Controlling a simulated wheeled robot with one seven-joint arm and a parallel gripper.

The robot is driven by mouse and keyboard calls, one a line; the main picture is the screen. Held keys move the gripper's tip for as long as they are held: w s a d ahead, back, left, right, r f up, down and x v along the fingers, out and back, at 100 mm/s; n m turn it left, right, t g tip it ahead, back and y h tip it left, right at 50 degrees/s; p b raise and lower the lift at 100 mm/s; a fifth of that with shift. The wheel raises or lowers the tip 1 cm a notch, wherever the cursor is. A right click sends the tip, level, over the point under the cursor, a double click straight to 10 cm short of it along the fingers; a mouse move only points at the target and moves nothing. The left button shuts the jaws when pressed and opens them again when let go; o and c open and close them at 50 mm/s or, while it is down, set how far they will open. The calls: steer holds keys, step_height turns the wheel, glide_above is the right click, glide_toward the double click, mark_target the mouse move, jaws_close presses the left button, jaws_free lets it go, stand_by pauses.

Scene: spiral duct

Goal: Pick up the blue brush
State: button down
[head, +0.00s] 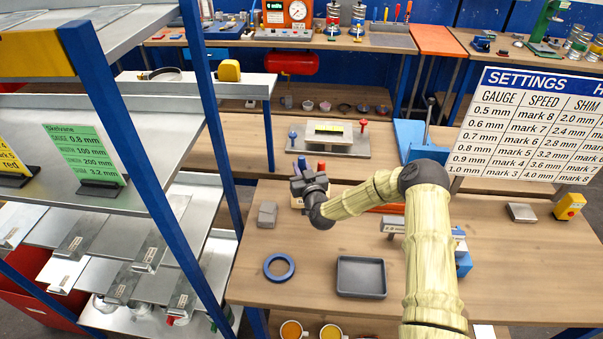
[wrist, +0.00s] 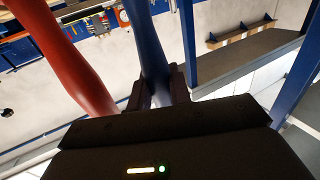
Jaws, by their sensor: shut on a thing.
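The blue brush (wrist: 147,35) stands between the fingers of my gripper (wrist: 158,88) in the wrist view, and the fingers are shut on it. In the head view the blue handle (head: 302,163) rises just behind my gripper (head: 303,177). A red handle (head: 321,166) stands close beside it, and it also shows large at the left of the wrist view (wrist: 70,55), outside the fingers. A pale holder (head: 296,203) shows partly below my gripper. My gripper hides the lower part of the brush, so I cannot tell whether it is still in the holder.
A grey block (head: 267,214), a blue ring (head: 279,267) and a dark tray (head: 361,278) lie on the wooden bench. A blue-posted shelf rack (head: 140,170) stands at the left. A settings board (head: 530,125) stands at the right.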

mark_target(302, 157)
step_height(302, 157, up, 9)
steer(key=b, duration=0.2)
steer(key=shift+f+b, duration=0.2)
steer(key=shift+b, duration=0.1)
stand_by(0.3)
